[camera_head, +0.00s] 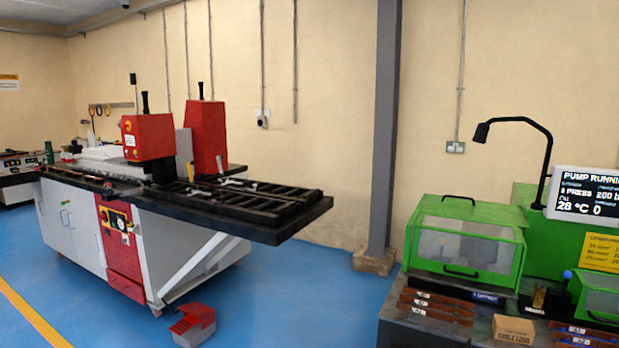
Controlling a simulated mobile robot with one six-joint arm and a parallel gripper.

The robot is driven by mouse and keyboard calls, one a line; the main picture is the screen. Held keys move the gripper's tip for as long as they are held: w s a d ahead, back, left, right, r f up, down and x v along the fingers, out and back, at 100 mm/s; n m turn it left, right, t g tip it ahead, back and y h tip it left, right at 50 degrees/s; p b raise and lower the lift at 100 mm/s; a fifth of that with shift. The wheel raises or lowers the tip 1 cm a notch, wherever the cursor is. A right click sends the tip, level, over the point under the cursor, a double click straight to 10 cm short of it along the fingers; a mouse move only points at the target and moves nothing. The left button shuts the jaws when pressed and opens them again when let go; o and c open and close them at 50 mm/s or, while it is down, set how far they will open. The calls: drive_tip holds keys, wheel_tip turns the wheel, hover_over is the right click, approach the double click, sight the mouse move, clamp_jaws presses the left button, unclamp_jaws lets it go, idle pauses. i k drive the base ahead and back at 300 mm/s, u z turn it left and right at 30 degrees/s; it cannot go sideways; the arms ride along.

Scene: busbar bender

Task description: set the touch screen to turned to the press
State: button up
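A white-framed screen (590,194), the only display I see, stands at the right edge beside the green machine housing (535,220). The picture's edge cuts off its right side. Its dark face is toward me and reads "PUMP RUNNING" and "28 °C", with a line that names a press. The busbar machine (100,205) on the left carries two red heads (148,137) and (206,137); I cannot tell whether either is the press that the screen relates to. My gripper is not in view.
A green guard box (465,240), a black gooseneck lamp (535,125), a cardboard box (513,329) and red-brown trays (436,306) are on the right bench. A red foot pedal (193,323) lies on the floor. Blue floor (300,300) is open between machine and bench.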

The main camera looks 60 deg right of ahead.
sight(588, 195)
drive_tip(key=z, duration=3.6)
drive_tip(key=i, duration=1)
drive_tip(key=z, duration=1.2)
drive_tip(key=k, duration=0.4)
drive_tip(key=z, duration=0.15)
